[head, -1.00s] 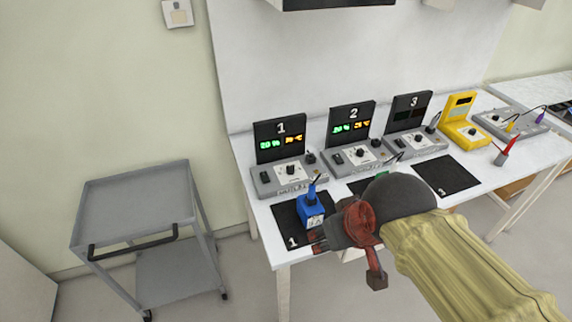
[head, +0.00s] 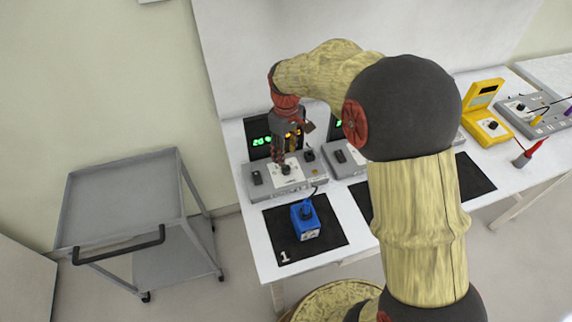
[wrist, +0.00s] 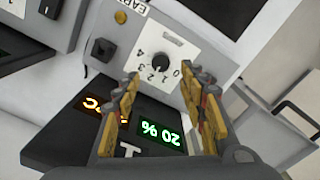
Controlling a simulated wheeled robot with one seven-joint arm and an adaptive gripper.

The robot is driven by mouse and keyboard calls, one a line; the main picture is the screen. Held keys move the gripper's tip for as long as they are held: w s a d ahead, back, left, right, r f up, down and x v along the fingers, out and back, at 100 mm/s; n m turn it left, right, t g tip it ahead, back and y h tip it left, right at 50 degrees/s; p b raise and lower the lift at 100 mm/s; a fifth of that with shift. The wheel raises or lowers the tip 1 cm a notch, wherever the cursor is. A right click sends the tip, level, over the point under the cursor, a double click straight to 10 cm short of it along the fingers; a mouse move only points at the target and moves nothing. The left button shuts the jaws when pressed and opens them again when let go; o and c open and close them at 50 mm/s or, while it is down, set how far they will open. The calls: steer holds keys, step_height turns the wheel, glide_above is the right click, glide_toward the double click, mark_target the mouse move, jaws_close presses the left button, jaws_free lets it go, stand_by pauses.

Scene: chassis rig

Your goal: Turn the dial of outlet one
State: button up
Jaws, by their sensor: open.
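Outlet one (head: 262,186) is a grey unit with a black display (head: 260,148) behind it, marked 1 in the earlier head view. Its dial (wrist: 160,64) is a black knob on a white plate with numbers around it. The dial also shows in the head view (head: 286,169). In the wrist view the display reads 20 % in green, with an orange reading beside it. My gripper (wrist: 163,82) is open, its yellow-padded fingers apart on either side below the dial. In the head view my gripper (head: 284,160) points down just above the dial. I cannot tell whether it touches.
A blue device (head: 306,222) stands on the black mat (head: 275,240) marked 1, in front of outlet one. Outlet two (head: 345,160) is to the right, partly behind my arm. A yellow unit (head: 487,125) stands further right. A grey cart (head: 122,195) is at left.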

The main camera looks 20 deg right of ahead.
mark_target(286, 170)
step_height(286, 170, down, 7)
steer(key=shift+s+b, duration=0.1)
steer(key=shift+b, duration=0.85)
steer(key=shift+c, duration=0.6)
jaws_close()
